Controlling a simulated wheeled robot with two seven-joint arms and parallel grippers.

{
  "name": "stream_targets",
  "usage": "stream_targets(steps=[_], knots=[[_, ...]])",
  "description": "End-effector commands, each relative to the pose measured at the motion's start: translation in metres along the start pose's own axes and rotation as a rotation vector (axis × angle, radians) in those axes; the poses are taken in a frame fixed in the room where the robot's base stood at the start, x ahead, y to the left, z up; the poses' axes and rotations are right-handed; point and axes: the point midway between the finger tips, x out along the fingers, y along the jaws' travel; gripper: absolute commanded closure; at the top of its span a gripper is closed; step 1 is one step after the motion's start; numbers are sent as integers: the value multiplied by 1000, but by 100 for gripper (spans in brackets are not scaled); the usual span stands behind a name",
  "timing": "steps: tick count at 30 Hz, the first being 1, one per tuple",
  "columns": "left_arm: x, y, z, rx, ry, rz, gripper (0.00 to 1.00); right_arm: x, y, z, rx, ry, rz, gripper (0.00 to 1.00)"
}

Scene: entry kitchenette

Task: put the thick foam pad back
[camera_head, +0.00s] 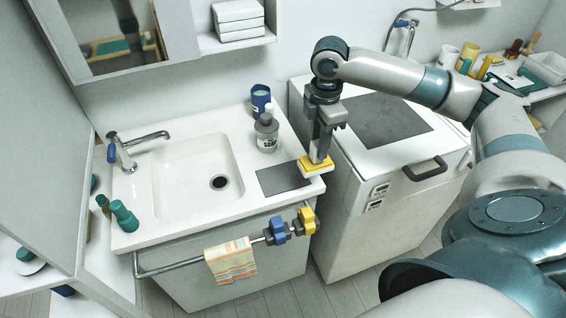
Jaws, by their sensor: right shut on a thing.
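My right gripper (318,155) points down over the right front corner of the sink counter (245,203). It is shut on a thick yellow pad with a pale layer, which I take for the foam pad (312,168). The pad is at the right edge of a dark grey rectangle (283,179) on the counter. I cannot tell whether the pad touches the counter or hangs just above it. My left gripper is not in view.
The basin (195,175) and faucet (140,140) are to the left. A rail (190,262) with a striped towel (231,262) runs along the front. A white cabinet (385,195) stands right.

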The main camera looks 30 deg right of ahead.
Motion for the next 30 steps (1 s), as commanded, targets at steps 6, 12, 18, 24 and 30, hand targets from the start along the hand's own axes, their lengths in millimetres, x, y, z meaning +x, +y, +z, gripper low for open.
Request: stream_targets(steps=[6, 12, 18, 24, 30], knots=[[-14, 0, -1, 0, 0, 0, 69, 19, 26, -28, -1, 2, -3, 100], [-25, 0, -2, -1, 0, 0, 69, 42, 54, -53, 0, 2, -2, 100], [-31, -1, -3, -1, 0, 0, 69, 58, 72, -68, 0, 0, 0, 100], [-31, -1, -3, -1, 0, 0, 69, 62, 75, -71, 1, -1, 0, 100], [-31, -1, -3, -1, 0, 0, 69, 62, 75, -71, 1, -1, 0, 100]])
